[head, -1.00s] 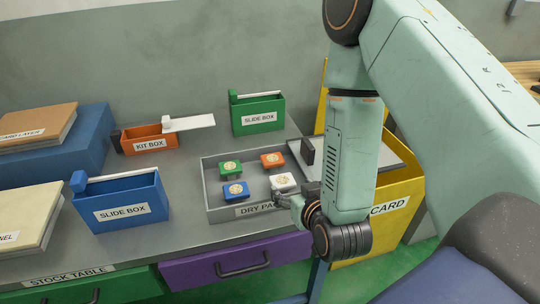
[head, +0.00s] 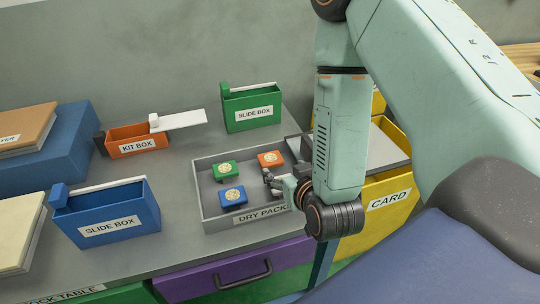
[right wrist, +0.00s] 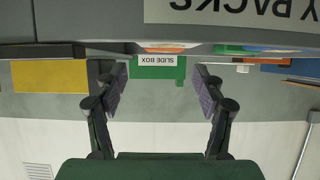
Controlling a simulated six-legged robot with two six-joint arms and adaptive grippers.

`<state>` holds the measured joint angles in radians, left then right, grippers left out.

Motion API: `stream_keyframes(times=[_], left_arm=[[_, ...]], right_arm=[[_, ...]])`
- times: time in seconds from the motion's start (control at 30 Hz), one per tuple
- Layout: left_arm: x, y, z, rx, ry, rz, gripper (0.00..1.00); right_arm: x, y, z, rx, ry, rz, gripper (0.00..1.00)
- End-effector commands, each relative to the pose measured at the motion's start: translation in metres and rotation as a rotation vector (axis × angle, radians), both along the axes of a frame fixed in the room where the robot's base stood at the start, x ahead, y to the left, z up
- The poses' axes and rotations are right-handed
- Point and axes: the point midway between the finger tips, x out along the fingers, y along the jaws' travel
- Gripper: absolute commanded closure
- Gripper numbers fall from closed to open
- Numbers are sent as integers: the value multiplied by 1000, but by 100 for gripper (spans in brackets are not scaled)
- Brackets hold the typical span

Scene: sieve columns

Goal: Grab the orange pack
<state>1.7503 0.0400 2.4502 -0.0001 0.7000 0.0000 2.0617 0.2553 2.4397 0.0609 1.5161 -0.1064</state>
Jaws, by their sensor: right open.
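The orange pack (head: 270,159) lies in the back right of the grey dry packs tray (head: 205,205), with a round pale label on top. In the right wrist view, which is upside down, an orange strip (right wrist: 165,46) at the tray's edge looks like this pack. My right gripper (head: 268,181) is over the tray's right part, in front of the orange pack and apart from it. In the wrist view its two fingers (right wrist: 160,85) are spread with nothing between them. The left gripper is not in view.
A green pack (head: 225,170) and a blue pack (head: 233,197) lie left in the tray. The white pack's spot is covered by my gripper. A green slide box (head: 252,108) stands behind, an orange kit box (head: 138,142) and blue slide box (head: 110,215) to the left, a yellow card bin (head: 385,215) right.

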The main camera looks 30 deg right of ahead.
Motion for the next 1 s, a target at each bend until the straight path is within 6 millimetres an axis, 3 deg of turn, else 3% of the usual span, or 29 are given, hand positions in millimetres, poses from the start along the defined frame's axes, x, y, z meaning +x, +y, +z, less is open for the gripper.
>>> stream_keyframes(times=[0.27, 0.67, 1.0], left_arm=[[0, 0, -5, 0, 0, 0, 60], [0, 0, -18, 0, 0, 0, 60], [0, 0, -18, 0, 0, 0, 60]], right_arm=[[18, -4, -10, 0, -2, 0, 30], [67, -12, -27, 0, -2, 0, 30], [72, -14, -28, 0, 0, 0, 33]])
